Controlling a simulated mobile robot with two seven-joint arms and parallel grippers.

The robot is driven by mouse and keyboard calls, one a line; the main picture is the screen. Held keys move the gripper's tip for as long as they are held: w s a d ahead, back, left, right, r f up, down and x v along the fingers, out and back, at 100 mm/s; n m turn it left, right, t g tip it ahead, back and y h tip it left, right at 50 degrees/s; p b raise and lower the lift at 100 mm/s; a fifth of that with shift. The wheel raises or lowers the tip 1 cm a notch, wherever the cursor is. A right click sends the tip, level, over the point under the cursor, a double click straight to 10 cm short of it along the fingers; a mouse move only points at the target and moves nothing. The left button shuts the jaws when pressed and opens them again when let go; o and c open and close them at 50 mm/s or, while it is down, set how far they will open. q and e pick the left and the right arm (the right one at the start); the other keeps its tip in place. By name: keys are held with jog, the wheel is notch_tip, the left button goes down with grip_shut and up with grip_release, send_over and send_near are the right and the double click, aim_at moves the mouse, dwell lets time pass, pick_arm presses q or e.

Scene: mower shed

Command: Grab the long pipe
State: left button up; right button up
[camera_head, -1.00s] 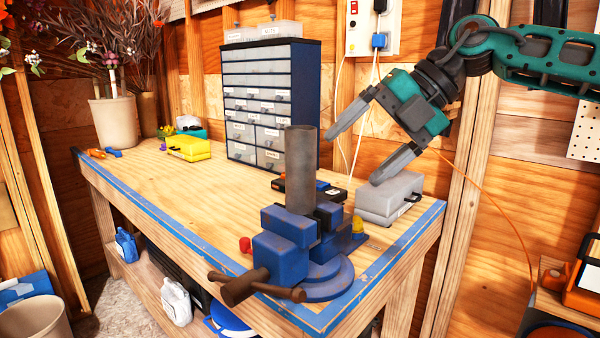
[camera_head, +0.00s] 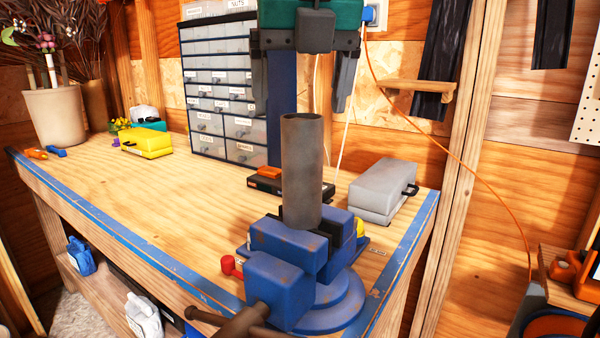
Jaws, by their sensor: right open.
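The long pipe (camera_head: 302,172) is a dark grey, worn tube with an open top. It stands upright in the jaws of the blue vise (camera_head: 290,245) at the front right of the workbench. My right gripper (camera_head: 302,108) points down from the top of the picture, above and seemingly behind the pipe's top. Its two fingers are spread wide, one on each side of the pipe in the picture, and hold nothing. How far the fingers are from the pipe in depth is hard to tell. My left gripper does not show.
A drawer cabinet (camera_head: 222,85) stands at the back of the workbench (camera_head: 150,190). A grey case (camera_head: 381,190) lies right of the pipe and a black and orange box (camera_head: 268,184) behind it. A yellow case (camera_head: 146,141) is at the left. The bench's left middle is clear.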

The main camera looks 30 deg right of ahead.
aim_at(302, 143)
jog(key=x, duration=0.7)
jog(key=shift+s+d+f, duration=0.15)
jog(key=shift+s+d, duration=0.1)
jog(key=shift+d, duration=0.05)
jog(key=shift+w+f, duration=0.2)
jog(key=shift+f, duration=0.1)
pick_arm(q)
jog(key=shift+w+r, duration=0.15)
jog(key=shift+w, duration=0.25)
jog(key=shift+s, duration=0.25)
pick_arm(e)
jog(key=c, duration=1.2)
jog(key=shift+r, duration=0.1)
